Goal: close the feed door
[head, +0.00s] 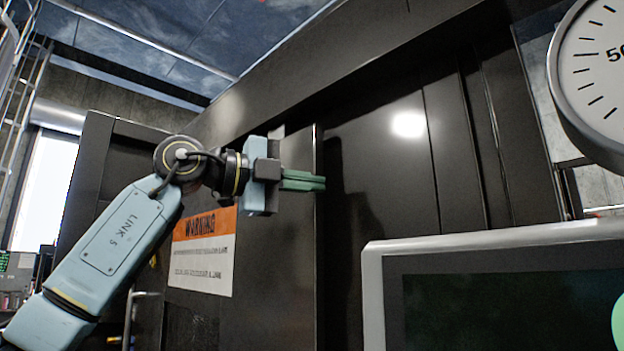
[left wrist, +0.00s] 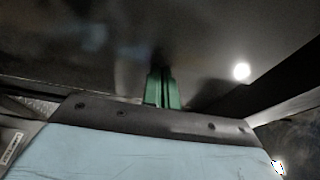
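The feed door appears to be the dark, glossy metal panel (head: 385,185) in the machine's front, right of a raised vertical edge (head: 318,260). I cannot tell how far it stands open. My left gripper (head: 318,183) is in front of that edge, its green fingers pointing right. The fingers lie together, with nothing seen between them. They also show in the left wrist view (left wrist: 162,90), close to a dark surface (left wrist: 120,45); contact cannot be told. My right gripper is out of view.
An orange-and-white warning sign (head: 203,252) is on the dark panel behind my left arm. A grey-framed screen (head: 490,300) fills the lower right. A round gauge (head: 600,75) is at the upper right. A ladder (head: 18,110) stands at the far left.

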